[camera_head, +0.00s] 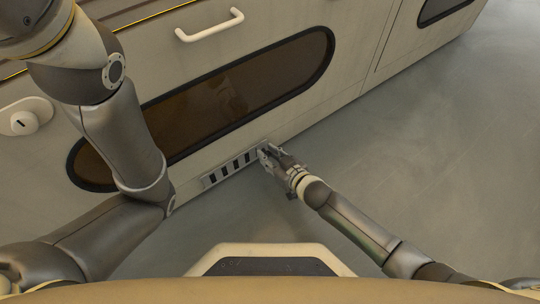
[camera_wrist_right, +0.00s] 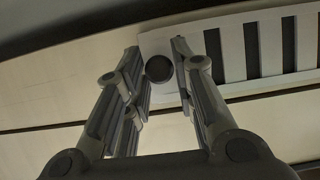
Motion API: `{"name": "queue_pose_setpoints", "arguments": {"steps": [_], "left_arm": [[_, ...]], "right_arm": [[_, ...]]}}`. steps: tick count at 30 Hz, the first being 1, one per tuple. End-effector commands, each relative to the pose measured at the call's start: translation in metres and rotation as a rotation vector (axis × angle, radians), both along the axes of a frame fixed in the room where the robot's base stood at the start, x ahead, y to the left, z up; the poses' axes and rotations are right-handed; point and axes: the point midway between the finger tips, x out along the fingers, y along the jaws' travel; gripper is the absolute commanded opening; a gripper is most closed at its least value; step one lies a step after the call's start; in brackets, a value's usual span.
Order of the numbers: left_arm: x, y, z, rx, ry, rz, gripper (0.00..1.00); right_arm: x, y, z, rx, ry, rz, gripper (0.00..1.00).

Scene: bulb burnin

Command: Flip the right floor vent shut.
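The floor vent (camera_head: 229,169) is a pale slotted plate low on the cabinet front, just above the floor. It also shows at the upper right of the right wrist view (camera_wrist_right: 232,55), with dark slots and a dark round knob (camera_wrist_right: 159,68) at its left end. My right gripper (camera_head: 266,153) is at the vent's right end in the head view. In the wrist view its fingers stand apart on either side of the knob, with a narrow gap on the right; contact is unclear. My left gripper is out of view.
The cabinet front has a long dark window (camera_head: 235,95) above the vent, a white handle (camera_head: 209,25) higher up and a round lock (camera_head: 25,121) at left. The grey floor (camera_head: 430,150) to the right is clear. My left arm crosses in front of the cabinet at left.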

Motion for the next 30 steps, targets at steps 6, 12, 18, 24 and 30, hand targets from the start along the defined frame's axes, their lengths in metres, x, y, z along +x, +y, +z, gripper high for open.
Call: {"name": "queue_pose_setpoints", "arguments": {"steps": [6, 12, 18, 24, 30], "left_arm": [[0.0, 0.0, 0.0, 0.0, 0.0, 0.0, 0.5], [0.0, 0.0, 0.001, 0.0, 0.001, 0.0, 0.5], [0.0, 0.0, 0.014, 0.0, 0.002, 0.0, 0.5], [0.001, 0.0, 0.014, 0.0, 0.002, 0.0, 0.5], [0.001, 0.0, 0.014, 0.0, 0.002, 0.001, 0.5]], "right_arm": [[0.0, 0.0, 0.0, 0.0, 0.0, 0.0, 0.0], [0.001, -0.001, 0.001, 0.001, -0.001, 0.0, 0.0], [0.012, -0.017, 0.003, -0.003, 0.001, -0.001, 0.0], [0.016, -0.022, 0.0, 0.0, -0.001, -0.003, 0.0], [0.017, -0.023, 0.001, -0.003, -0.003, -0.005, 0.3]]}}
